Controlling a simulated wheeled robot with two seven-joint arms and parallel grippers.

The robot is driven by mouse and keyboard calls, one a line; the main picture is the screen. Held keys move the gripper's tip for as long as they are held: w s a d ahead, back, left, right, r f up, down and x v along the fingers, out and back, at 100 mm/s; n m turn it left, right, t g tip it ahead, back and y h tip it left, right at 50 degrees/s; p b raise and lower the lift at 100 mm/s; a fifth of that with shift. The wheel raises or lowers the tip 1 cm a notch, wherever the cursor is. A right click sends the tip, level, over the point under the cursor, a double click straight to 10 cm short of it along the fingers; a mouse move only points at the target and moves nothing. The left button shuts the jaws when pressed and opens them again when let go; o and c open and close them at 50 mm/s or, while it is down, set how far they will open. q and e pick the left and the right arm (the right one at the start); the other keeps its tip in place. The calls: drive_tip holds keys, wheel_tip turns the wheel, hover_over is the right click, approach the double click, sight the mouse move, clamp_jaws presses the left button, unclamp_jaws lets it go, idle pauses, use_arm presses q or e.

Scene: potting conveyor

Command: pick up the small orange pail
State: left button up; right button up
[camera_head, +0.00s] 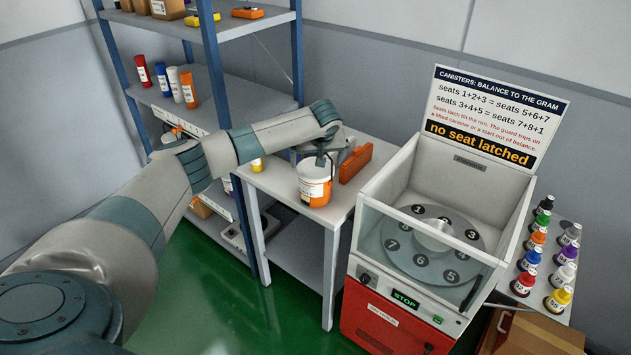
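The small orange pail (313,189) has a pale upper part and orange lower part. It appears upright at the white side table, close to its front edge. My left arm reaches in from the left, and my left gripper (321,159) is directly over the pail, pointing down at its top. The dark fingers are at or just above the pail's rim. They are small and partly hidden, so I cannot tell whether they are open or shut, or touch the pail or a handle. My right gripper is not in view.
An orange-red block-like object (355,163) stands close right of the pail. The balancing machine (372,238) with its raised sign is farther right. A blue-framed shelf (200,112) with tubes stands behind left. Small bottles (536,238) line the far right. The table's left front (273,184) is clear.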

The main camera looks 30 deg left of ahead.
sight(316, 168)
use_arm(q)
drive_tip(key=shift+w+a+f+p, duration=0.15)
drive_tip(key=shift+a+f+p, duration=0.05)
drive_tip(key=shift+f+p, duration=0.6)
drive_tip(key=shift+p+x, duration=0.5)
drive_tip(key=shift+x, duration=1.3)
drive_tip(key=shift+c, duration=0.6)
drive_tip(key=c, duration=1.5)
drive_tip(key=shift+c, duration=0.6)
drive_tip(key=shift+r, duration=0.2)
